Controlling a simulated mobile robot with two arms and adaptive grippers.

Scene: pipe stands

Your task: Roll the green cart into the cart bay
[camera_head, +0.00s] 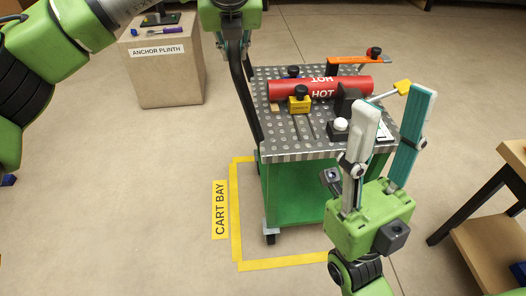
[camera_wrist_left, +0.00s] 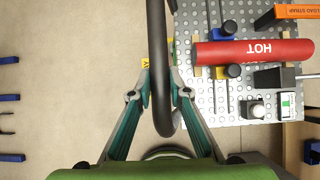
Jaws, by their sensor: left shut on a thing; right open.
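The green cart (camera_head: 292,192) stands upright with its perforated metal top (camera_head: 275,146). Its near-left wheel (camera_head: 270,239) is inside the yellow outline of the cart bay (camera_head: 235,225); the bay's far right side is hidden behind the cart and my right gripper. The black cart handle (camera_head: 243,97) rises along the cart's left edge. My left gripper (camera_head: 234,45) is shut on this handle; the wrist view shows the bar (camera_wrist_left: 158,60) between its fingers (camera_wrist_left: 160,94). My right gripper (camera_head: 396,98) is open and empty, in front of the cart's near right corner.
A red pipe marked HOT (camera_head: 319,89) lies on the cart top beside a yellow clamp (camera_head: 299,103) and an orange strap bar (camera_head: 350,61). The anchor plinth (camera_head: 165,80) stands back left. A wooden-topped table (camera_head: 514,155) is at right. Floor left of the bay is clear.

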